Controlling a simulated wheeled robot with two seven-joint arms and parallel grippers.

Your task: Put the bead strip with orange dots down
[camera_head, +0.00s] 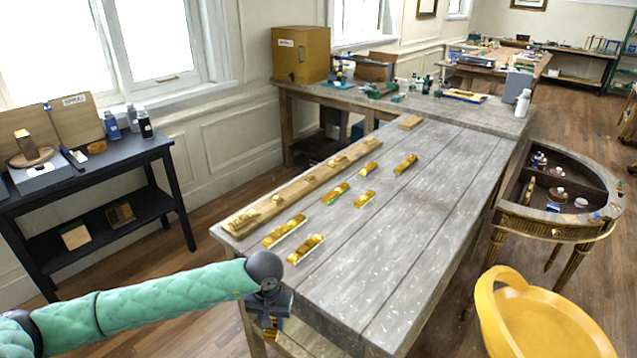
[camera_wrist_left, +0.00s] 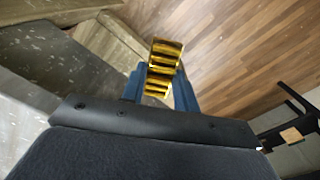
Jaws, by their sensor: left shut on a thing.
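My left gripper (camera_head: 272,322) is in front of the table's near left corner in the head view. It is shut on a gilt bead strip (camera_head: 270,334). In the left wrist view the gold ridged strip (camera_wrist_left: 163,62) shows between the blue fingers of the left gripper (camera_wrist_left: 160,88), with wooden floor behind it. I cannot make out orange dots on it. Several similar gold strips lie on the grey plank table (camera_head: 410,240), among them one near the front (camera_head: 306,249) and one at the back (camera_head: 405,163). My right gripper is not in view.
A long wooden board (camera_head: 300,187) with gold pieces lies along the table's left edge. The table's middle and right are clear. A half-round gilt console (camera_head: 553,222) and a yellow chair (camera_head: 540,325) stand at the right. A black side table (camera_head: 90,175) stands left.

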